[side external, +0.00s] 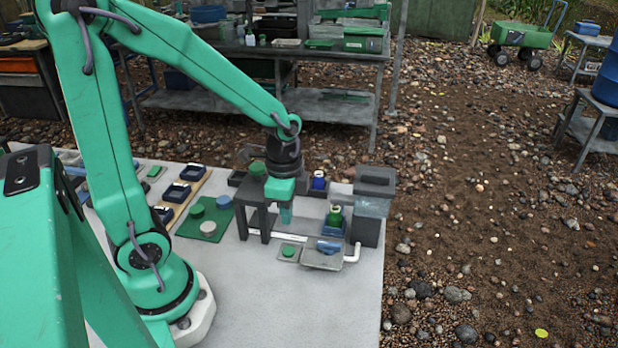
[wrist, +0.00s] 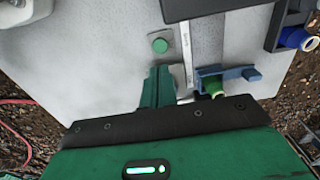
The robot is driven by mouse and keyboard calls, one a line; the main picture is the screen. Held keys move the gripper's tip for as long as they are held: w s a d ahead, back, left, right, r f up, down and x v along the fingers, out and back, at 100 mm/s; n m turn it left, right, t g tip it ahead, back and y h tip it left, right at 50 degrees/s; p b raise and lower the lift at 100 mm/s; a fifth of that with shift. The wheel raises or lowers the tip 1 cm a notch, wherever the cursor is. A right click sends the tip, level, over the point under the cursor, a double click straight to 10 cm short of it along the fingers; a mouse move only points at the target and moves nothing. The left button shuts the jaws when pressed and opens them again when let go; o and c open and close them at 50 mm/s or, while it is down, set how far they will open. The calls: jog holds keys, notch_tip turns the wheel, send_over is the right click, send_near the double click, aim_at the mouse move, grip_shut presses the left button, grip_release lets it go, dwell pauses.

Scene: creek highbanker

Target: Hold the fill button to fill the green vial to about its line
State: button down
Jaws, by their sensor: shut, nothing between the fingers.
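The green vial (side external: 334,214) stands upright in a blue holder (side external: 332,230) beside the grey dispenser. In the wrist view its yellow-green top (wrist: 214,88) shows beside the blue holder (wrist: 207,74). Its line and fill level are too small to tell. A round green button (side external: 288,251) sits on a small grey plate in front of the white pipe; it also shows in the wrist view (wrist: 160,45), beyond the fingertips. My gripper (side external: 286,217) is shut and empty, pointing down above the bench, left of the green vial. Its fingers (wrist: 158,72) appear apart from the button in the wrist view.
A dark stand (side external: 254,210) rises close to the left of my gripper. A grey dispenser with a clear tank (side external: 375,190) stands at the right. A blue vial (side external: 318,180) stands behind. A green mat with discs (side external: 207,221) lies left. The front bench is clear.

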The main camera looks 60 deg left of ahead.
aim_at(289, 250)
jog(key=shift+f, duration=0.2)
jog(key=shift+f, duration=4)
jog(key=shift+f, duration=0.45)
jog(key=shift+r, duration=1.2)
